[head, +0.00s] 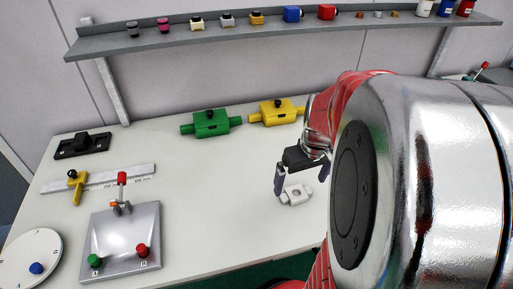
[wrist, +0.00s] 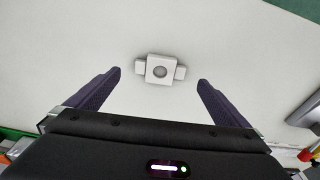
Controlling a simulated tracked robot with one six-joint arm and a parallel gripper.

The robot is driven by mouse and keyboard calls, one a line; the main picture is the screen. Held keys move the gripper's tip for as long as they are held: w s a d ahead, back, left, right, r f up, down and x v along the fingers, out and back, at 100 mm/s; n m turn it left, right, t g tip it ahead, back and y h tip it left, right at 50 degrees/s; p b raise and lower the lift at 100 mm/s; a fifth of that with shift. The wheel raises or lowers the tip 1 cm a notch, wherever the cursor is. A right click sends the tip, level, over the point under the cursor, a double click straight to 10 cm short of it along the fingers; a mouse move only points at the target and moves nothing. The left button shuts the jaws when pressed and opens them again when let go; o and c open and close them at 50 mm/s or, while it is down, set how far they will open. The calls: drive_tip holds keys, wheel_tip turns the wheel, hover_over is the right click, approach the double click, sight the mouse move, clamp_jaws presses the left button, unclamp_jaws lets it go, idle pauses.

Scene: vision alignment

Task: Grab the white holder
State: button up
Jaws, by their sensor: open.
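The white holder (head: 296,195) lies on the white table, just below my gripper in the head view. It is a small block with a tab on each side and a round grey recess on top. In the wrist view the white holder (wrist: 160,70) is near the middle, ahead of the fingertips and between their lines. My gripper (head: 301,176) is open and empty, with its dark fingers spread wide. In the wrist view my gripper (wrist: 159,76) shows a finger on each side, apart from the holder. My arm covers the right part of the table in the head view.
A green holder (head: 211,124) and a yellow holder (head: 277,112) stand at the back of the table. A metal plate (head: 126,240) with knobs, a ruler (head: 135,172) and a white disc (head: 30,258) are at left. A shelf (head: 290,30) with small parts runs above. The table around the white holder is clear.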

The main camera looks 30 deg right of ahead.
sight(296, 194)
drive_tip(key=shift+f, duration=0.15)
drive_tip(key=shift+w+f, duration=0.25)
drive_tip(key=shift+f, duration=1)
drive_tip(key=shift+w+f, duration=0.25)
drive_tip(key=shift+f, duration=0.95)
drive_tip(key=shift+d, duration=0.1)
drive_tip(key=shift+c, duration=0.4)
drive_tip(key=c, duration=1.1)
drive_tip(key=shift+r, duration=0.2)
wheel_tip(296, 194, up, 10)
drive_tip(key=shift+f, duration=0.15)
